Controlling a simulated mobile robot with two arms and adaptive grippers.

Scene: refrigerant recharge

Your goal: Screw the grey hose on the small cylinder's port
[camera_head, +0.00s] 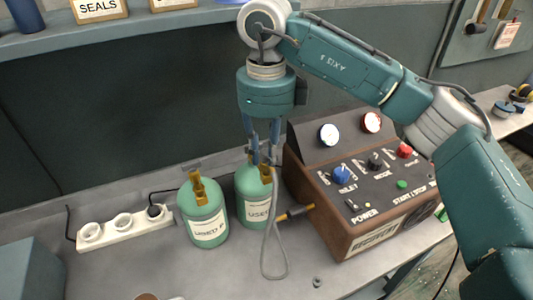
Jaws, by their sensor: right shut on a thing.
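Two green cylinders with brass valves stand upright on the grey bench. The left cylinder (203,222) has a white label. The right cylinder (254,208) stands beside it, close to the machine. The grey hose (264,258) hangs in a loop in front of the right cylinder, its upper end running up to my right gripper. My right gripper (264,157) points down over the right cylinder's valve and is shut on the grey hose's end. The fingers hide the port, so I cannot tell whether hose and port touch. My left gripper is not in view.
A brown machine (365,190) with dials and coloured knobs stands right of the cylinders, a yellow-and-black fitting (294,212) on its side. A white power strip (124,228) lies at left. A small metal nut (317,282) lies in front.

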